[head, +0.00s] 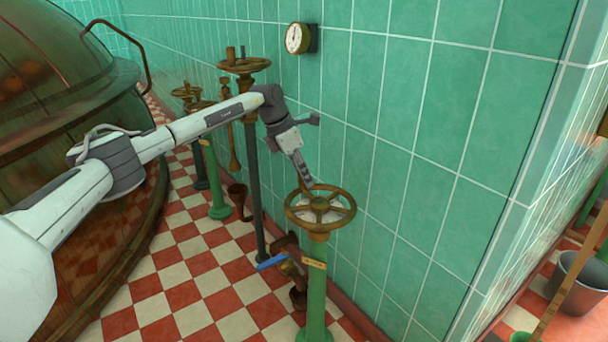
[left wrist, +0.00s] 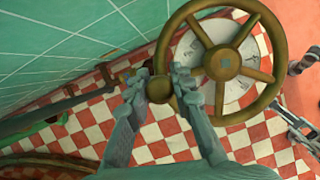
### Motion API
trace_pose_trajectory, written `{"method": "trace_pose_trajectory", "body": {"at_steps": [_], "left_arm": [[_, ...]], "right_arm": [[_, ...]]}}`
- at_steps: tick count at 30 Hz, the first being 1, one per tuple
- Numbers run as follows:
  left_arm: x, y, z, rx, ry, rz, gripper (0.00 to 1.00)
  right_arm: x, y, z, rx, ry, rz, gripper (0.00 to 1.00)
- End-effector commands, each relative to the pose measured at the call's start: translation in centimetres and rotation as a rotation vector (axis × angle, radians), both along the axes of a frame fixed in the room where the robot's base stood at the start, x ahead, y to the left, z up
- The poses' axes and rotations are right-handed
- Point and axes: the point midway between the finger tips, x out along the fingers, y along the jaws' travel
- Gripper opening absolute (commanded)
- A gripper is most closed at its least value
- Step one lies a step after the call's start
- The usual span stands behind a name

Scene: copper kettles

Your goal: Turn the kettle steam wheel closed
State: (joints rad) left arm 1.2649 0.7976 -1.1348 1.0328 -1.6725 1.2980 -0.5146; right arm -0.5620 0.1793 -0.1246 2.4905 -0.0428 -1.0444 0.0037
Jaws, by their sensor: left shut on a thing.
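The steam wheel (head: 320,208) is a brass handwheel with several spokes on top of a green post (head: 317,300) that carries a small yellow tag (head: 315,263). It stands close to the green tiled wall. In the left wrist view the wheel (left wrist: 270,85) shows over a white dial (left wrist: 236,93) with dark marks. My left gripper (head: 309,183) reaches down to the wheel's far rim. In the left wrist view its fingers (left wrist: 158,82) stand either side of a round brass knob (left wrist: 158,90) at the rim and are shut on it.
A large copper kettle (head: 100,230) fills the left. Another, taller brass wheel (head: 243,65) on a dark post stands behind, near my arm. A blue-handled lever (head: 270,262) sits low beside the green post. A gauge (head: 295,38) hangs on the wall; a grey bucket (head: 580,285) stands at the right.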

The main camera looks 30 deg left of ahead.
Motion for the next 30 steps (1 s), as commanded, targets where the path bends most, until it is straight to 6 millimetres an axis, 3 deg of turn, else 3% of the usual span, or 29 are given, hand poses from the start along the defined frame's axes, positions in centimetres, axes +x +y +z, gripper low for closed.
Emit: {"method": "trace_pose_trajectory", "body": {"at_steps": [1, 2, 7, 19, 30], "left_arm": [[0.3, 0.1, 0.4, -0.001, -0.012, 0.005, 0.0], [0.3, 0.1, 0.4, -0.001, -0.012, 0.005, 0.24], [0.2, 0.1, 0.3, -0.001, -0.008, 0.003, 0.44], [-0.1, 0.3, 1.0, 0.0, -0.005, 0.001, 0.44], [-2.3, 2.1, 7.8, 0.0, -0.007, 0.003, 0.44]], "right_arm": [[0.0, 0.0, 0.0, 0.0, 0.0, 0.0, 0.4], [0.0, 0.0, 0.0, 0.0, 0.0, 0.0, 0.4], [0.0, 0.0, 0.0, 0.0, 0.0, 0.0, 0.4], [0.0, 0.0, 0.1, 0.0, -0.003, 0.002, 0.4], [0.0, 0.0, 0.0, 0.0, -0.002, 0.0, 0.4]]}}
